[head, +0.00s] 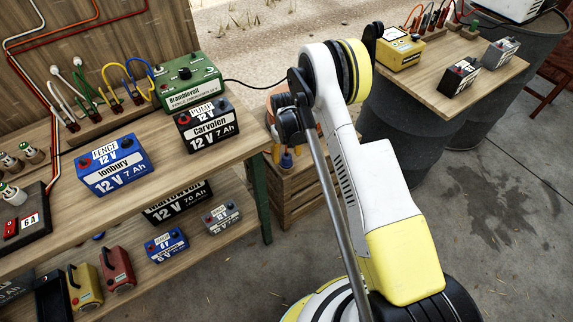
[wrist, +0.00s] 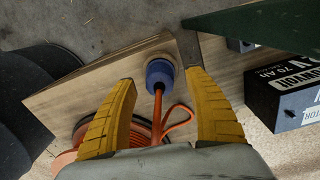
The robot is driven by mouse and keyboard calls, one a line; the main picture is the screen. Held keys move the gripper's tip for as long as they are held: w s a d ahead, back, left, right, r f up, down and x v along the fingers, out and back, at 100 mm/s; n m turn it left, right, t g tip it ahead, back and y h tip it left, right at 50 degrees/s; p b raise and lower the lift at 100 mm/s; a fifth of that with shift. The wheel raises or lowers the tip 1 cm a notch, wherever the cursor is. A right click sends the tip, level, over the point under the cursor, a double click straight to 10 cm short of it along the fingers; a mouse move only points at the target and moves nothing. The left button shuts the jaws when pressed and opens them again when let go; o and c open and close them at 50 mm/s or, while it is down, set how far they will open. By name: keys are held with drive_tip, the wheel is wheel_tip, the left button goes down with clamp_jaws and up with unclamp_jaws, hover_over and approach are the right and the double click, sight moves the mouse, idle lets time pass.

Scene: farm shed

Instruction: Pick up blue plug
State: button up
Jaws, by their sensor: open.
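The blue plug (wrist: 160,73) is round and has an orange cable running from it toward my wrist. My gripper (wrist: 158,80) is open, with one yellow finger on each side of the plug. Gaps show between the plug and both fingers, and I cannot tell how far the fingertips reach past it.
An orange cable reel (wrist: 68,160) lies below the plug. A wooden crate (head: 300,190) stands between the workbench (head: 165,170) and a dark drum (head: 410,125). A black battery (wrist: 290,100) is at the right of the wrist view. Bare floor lies at right.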

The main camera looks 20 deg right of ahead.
wheel_tip(320, 180, down, 3)
drive_tip(key=shift+r+b, duration=0.15)
drive_tip(key=shift+b, duration=0.2)
drive_tip(key=shift+r, duration=0.1)
drive_tip(key=c, duration=1.3)
drive_tip(key=shift+c, duration=0.2)
wheel_tip(320, 180, up, 5)
drive_tip(key=p, duration=0.3)
drive_tip(key=shift+d, duration=0.15)
clamp_jaws()
drive_tip(key=s+d+r+p, duration=0.4)
drive_tip(key=s+d+r, duration=0.1)
drive_tip(key=d, duration=0.5)
drive_tip(key=shift+s+r, duration=0.3)
drive_tip(key=shift+r, duration=0.2)
